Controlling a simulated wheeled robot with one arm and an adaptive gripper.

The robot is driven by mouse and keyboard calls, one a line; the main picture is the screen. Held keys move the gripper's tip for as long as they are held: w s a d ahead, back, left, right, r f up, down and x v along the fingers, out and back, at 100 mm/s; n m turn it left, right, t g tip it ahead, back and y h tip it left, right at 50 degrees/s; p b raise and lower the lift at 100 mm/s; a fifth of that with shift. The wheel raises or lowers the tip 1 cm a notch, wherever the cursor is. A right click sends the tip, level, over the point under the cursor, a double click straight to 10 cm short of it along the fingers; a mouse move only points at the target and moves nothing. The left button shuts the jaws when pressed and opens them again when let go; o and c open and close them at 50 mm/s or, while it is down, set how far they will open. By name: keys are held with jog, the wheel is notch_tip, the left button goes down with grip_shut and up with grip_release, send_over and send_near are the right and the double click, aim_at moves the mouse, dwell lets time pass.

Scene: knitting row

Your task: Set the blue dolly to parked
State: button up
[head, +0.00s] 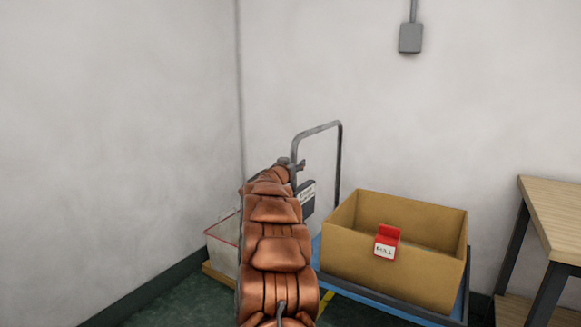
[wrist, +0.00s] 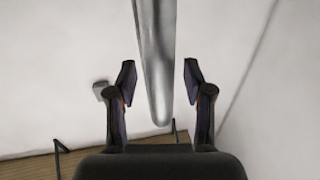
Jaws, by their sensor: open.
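The blue dolly (head: 465,303) stands by the back wall, with a low blue deck and an upright grey tubular handle (head: 339,165) at its left end. An open cardboard box (head: 390,270) with a red and white tag (head: 386,243) sits on the deck. My gripper (head: 299,165) is at the left upright of the handle, partly hidden by my copper-coloured arm. In the wrist view, my gripper (wrist: 158,78) is open, and a grey bar (wrist: 153,60) of the handle runs between its fingers, with gaps on both sides. A dark placard with a white label (head: 307,195) shows beside my arm.
A pale bin with a red rim (head: 221,238) stands in the corner at left, partly behind my arm. A wooden table (head: 557,205) with dark legs is at right. A grey wall box (head: 410,38) is high on the back wall. Yellow marking (head: 326,300) shows on the green floor.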

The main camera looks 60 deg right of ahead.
grip_shut()
dwell(0.4)
